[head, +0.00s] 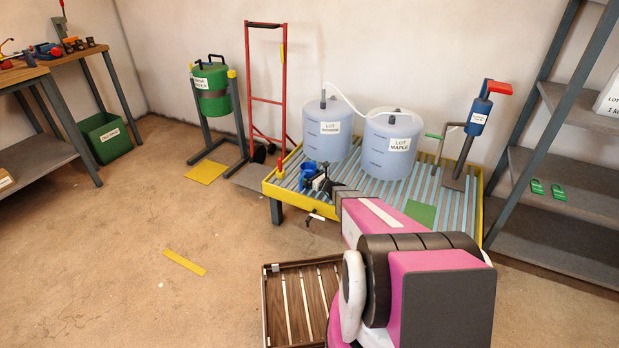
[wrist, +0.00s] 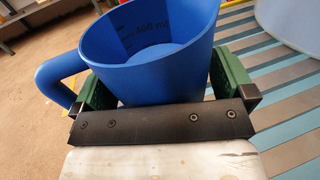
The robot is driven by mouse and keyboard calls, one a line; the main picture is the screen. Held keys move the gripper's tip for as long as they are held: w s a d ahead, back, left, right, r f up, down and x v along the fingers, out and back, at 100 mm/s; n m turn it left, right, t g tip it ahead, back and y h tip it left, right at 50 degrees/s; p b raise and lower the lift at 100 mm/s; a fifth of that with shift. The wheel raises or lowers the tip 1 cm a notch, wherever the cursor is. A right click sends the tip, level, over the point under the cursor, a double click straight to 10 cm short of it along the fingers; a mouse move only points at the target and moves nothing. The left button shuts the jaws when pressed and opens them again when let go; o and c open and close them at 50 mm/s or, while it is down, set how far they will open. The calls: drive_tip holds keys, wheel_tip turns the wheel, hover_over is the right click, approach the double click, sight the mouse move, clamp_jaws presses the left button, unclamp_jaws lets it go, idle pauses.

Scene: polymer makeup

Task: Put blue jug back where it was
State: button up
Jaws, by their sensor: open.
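The blue jug (head: 307,172) is at the left end of the slatted spill pallet with a yellow rim (head: 272,190), partly hidden by my gripper. In the wrist view the jug (wrist: 145,65) looks upright and empty, with volume marks inside and its handle to the left. My gripper (head: 318,182) is open around the jug. In the wrist view its green fingers (wrist: 160,88) stand on either side of the jug's body. I cannot tell whether the fingers touch it. The jug's base is hidden.
Two large drums, one (head: 329,128) and one labelled maple (head: 389,145), stand behind on the pallet. A blue hand pump (head: 479,115) and a green square (head: 421,212) are to the right. A slatted wooden crate (head: 290,305) lies in front. Floor at left is mostly clear.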

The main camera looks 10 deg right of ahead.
drive_tip(key=v, duration=1.1)
drive_tip(key=shift+s+d+r, duration=0.1)
drive_tip(key=shift+s+d, duration=0.05)
drive_tip(key=shift+s, duration=0.35)
drive_tip(key=s+a+r+n+g+h, duration=0.1)
drive_tip(key=s+a+r+n+g, duration=0.45)
drive_tip(key=s+n, duration=0.2)
drive_tip(key=s+a+r+n+g, duration=0.4)
drive_tip(key=s+a+n+g, duration=0.25)
drive_tip(key=n, duration=0.25)
drive_tip(key=s+d+r+n+g+h, duration=0.1)
drive_tip(key=s+d+r+n+h, duration=0.1)
drive_tip(key=s+r+n+h, duration=0.2)
drive_tip(key=s+d+r+n+g+h, duration=0.1)
drive_tip(key=s+d+r+n+h, duration=0.1)
drive_tip(key=s+r+n+h, duration=0.2)
drive_tip(key=shift+s+d+r+n+h, duration=0.3)
drive_tip(key=shift+s+n+h, duration=0.9)
drive_tip(key=shift+s+n, duration=1.2)
drive_tip(key=shift+s+m, duration=0.4)
drive_tip(key=shift+m, duration=0.05)
